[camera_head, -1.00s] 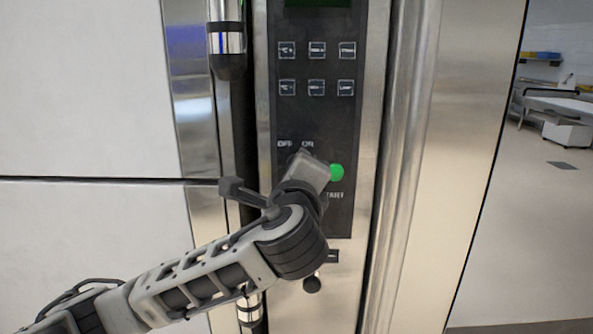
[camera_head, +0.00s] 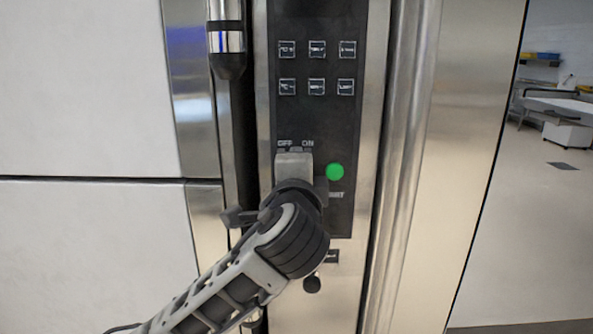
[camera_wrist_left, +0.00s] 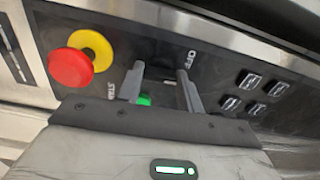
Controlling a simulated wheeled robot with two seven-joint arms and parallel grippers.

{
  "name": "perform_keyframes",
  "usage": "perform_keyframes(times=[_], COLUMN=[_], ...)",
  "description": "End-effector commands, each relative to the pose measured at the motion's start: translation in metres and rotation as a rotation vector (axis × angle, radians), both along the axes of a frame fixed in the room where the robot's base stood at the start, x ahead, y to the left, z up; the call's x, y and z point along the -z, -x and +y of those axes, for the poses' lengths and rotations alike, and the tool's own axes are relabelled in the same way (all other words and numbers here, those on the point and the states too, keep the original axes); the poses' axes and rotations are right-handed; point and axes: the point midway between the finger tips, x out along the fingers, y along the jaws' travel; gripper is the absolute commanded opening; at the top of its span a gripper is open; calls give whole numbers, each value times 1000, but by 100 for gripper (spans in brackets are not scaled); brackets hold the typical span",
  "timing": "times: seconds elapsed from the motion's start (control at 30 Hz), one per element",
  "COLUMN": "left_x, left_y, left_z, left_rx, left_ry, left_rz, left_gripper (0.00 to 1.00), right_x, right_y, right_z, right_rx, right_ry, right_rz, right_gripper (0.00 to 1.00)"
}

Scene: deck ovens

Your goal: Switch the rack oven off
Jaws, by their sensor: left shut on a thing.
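The oven's black control panel (camera_head: 317,120) stands upright in the middle of the head view, with OFF and ON labels above its lower part. My left gripper (camera_head: 294,160) is at the panel just under these labels and hides the switch there. In the left wrist view, its two fingers (camera_wrist_left: 162,80) reach to the panel beside the OFF label (camera_wrist_left: 191,57), shut on the switch knob, which is mostly hidden between them. The display (camera_head: 318,4) at the panel's top edge looks dark. My right gripper is not in view.
A green start button (camera_head: 335,172) is close to the gripper's right. A red emergency stop (camera_wrist_left: 70,67) with a yellow ring shows in the left wrist view. A vertical metal handle bar (camera_head: 405,150) stands right of the panel. Open floor lies at far right.

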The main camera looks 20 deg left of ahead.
Motion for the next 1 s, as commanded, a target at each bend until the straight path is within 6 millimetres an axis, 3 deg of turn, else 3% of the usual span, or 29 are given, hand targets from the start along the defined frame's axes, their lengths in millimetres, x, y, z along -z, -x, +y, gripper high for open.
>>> perform_keyframes(times=[0.5, 1.0], left_x=[2, 1], left_y=[0, 0], left_z=[-1, -1], left_rx=[1, 2], left_ry=[387, 495], left_rz=[-106, -140], left_gripper=[14, 14], right_x=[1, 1], right_y=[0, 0], right_z=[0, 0], right_rx=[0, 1], right_ry=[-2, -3], right_rz=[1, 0], right_gripper=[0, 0])
